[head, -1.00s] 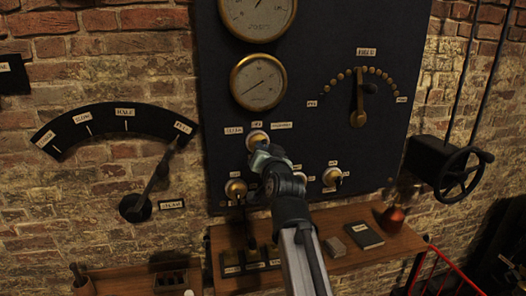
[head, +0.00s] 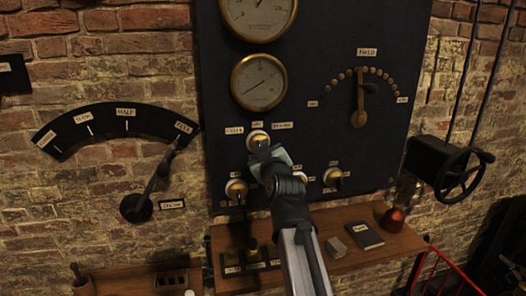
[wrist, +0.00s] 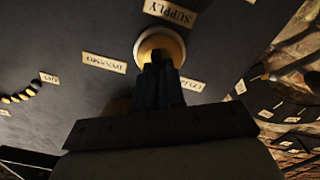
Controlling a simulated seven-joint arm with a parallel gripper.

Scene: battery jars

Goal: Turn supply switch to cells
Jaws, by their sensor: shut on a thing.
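The supply switch (head: 257,137) is a round brass-rimmed, pale knob on the dark panel, below the lower gauge. Small labels sit left, above and right of it. In the wrist view, the switch (wrist: 160,43) shows behind my fingers, with upside-down labels: SUPPLY (wrist: 170,12), DYNAMO (wrist: 104,62) and CELLS (wrist: 183,84). My gripper (head: 262,149) reaches the switch from below and front. In the wrist view my gripper (wrist: 161,68) is shut on the switch's dark handle. The fingers hide most of the handle, so its exact pointing direction is unclear.
Two other brass switches, left (head: 236,189) and right (head: 333,178), flank my wrist lower on the panel. A field dial lever (head: 361,105) is at right, a large lever (head: 158,180) at left.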

